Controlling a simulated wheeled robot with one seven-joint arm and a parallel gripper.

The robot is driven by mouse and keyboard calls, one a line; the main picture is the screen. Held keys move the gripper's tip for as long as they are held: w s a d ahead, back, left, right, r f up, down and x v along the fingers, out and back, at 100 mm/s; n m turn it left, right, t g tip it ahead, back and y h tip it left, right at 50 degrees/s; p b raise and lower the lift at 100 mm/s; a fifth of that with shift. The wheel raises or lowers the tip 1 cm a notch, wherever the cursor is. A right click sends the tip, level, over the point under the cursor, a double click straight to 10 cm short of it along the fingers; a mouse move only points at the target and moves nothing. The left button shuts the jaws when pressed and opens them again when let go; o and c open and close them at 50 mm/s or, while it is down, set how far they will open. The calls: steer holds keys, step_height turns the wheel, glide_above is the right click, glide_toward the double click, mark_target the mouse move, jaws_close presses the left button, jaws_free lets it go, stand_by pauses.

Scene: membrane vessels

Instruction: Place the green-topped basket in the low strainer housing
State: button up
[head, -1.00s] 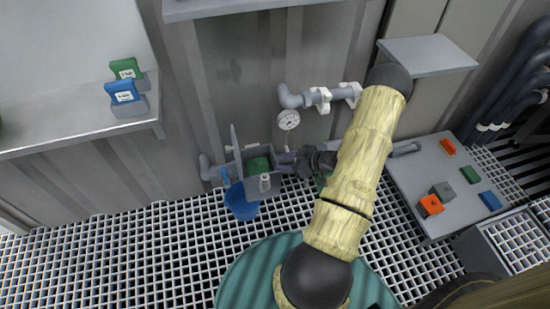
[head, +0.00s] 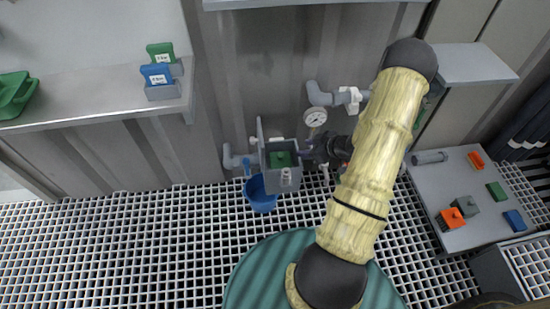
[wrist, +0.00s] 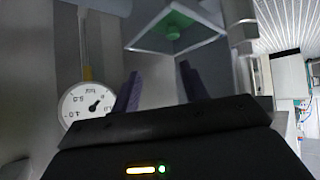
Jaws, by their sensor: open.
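The low strainer housing (head: 284,181) is a grey open-topped box low by the wall, with its lid standing up at its left side. A green-topped piece (head: 281,159), which looks like the basket, sits down inside it; how deep it rests I cannot tell. My gripper (head: 304,153) is at the right edge of the housing, apart from the green top, with nothing seen between its fingers. In the wrist view the purple fingers (wrist: 160,88) are spread apart, and the housing opening with the green piece (wrist: 172,30) inside shows beyond them.
A pressure gauge (head: 316,117) and grey pipe (head: 322,96) are close above my gripper. A blue bucket (head: 261,196) hangs or stands below the housing. A shelf (head: 90,95) at left holds blue and green tagged blocks. A grey table (head: 450,185) at right holds several small parts.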

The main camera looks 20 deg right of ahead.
steer(key=a+r+m+g+h, duration=0.2)
steer(key=a+r+h, duration=0.15)
steer(key=r, duration=0.35)
steer(key=a+r+m+g+h, duration=0.1)
steer(key=a+r+h, duration=0.1)
steer(key=a+r, duration=0.4)
steer(key=s+a+r+m+g, duration=0.3)
steer(key=s+a+r, duration=0.5)
steer(key=s+a, duration=0.3)
steer(key=shift+s+a+m+y, duration=0.3)
steer(key=shift+s+y, duration=0.15)
steer(key=shift+s, duration=0.55)
steer(key=p+v, duration=0.2)
steer(key=w+p+v, duration=0.1)
steer(key=p+v, duration=0.1)
steer(key=shift+r, duration=0.1)
